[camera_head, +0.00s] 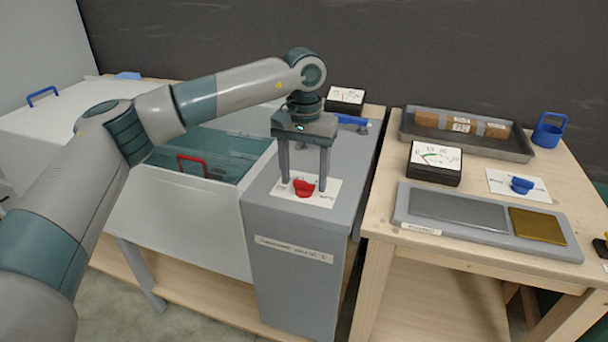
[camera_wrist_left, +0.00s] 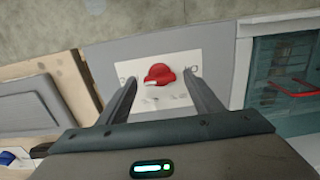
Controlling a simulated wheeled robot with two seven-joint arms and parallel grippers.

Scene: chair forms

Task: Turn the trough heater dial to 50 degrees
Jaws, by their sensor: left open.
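The red heater dial (camera_head: 303,188) sits on a white marked plate (camera_head: 322,199) on top of the grey heater box (camera_head: 290,222). My left gripper (camera_head: 304,183) points down over the dial, its two fingers apart on either side, holding nothing. In the left wrist view the red dial (camera_wrist_left: 160,75) shows between the open fingers, with a white pointer mark towards its lower left. The plate's lettering is too small to read. The trough (camera_head: 215,160) with a red handle (camera_head: 193,164) stands left of the box. My right gripper is not in view.
Another gauge (camera_head: 345,99) stands behind my left gripper.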

